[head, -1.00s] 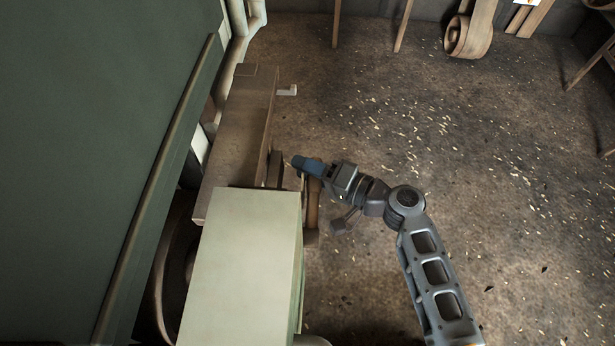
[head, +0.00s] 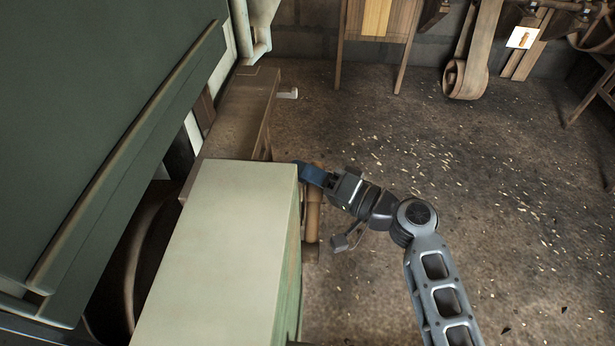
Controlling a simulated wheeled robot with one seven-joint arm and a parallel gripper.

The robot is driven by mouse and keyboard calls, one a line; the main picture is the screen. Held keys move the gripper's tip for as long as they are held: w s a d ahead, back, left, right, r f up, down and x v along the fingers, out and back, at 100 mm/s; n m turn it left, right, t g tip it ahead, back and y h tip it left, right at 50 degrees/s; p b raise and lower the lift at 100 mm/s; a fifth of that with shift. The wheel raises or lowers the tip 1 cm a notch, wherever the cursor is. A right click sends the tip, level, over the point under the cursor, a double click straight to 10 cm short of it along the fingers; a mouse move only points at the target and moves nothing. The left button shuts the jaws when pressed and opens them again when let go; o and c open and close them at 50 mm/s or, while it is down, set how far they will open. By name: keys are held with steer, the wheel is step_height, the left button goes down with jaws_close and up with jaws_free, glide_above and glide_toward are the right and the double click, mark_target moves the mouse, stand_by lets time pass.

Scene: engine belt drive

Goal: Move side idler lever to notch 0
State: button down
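My gripper (head: 308,172) is at the right side of the pale green block-shaped housing, beside a brown upright bar (head: 313,210). Its blue fingers reach left to the housing's far right corner. Whether they are open or shut, or touch anything, I cannot tell. The brown bar may be part of the side idler lever, but I cannot be sure. Its notches are hidden by the housing and the gripper.
The pale green housing (head: 220,245) fills the near left. A brown beam-like box (head: 237,115) with a small light handle (head: 287,94) lies beyond it. A dark green panel (head: 100,90) stands at left. A wooden stand (head: 378,25) is at the back.

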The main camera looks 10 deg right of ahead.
steer(key=shift+r, duration=0.1)
steer(key=c, duration=0.8)
jaws_free()
steer(key=v, duration=0.8)
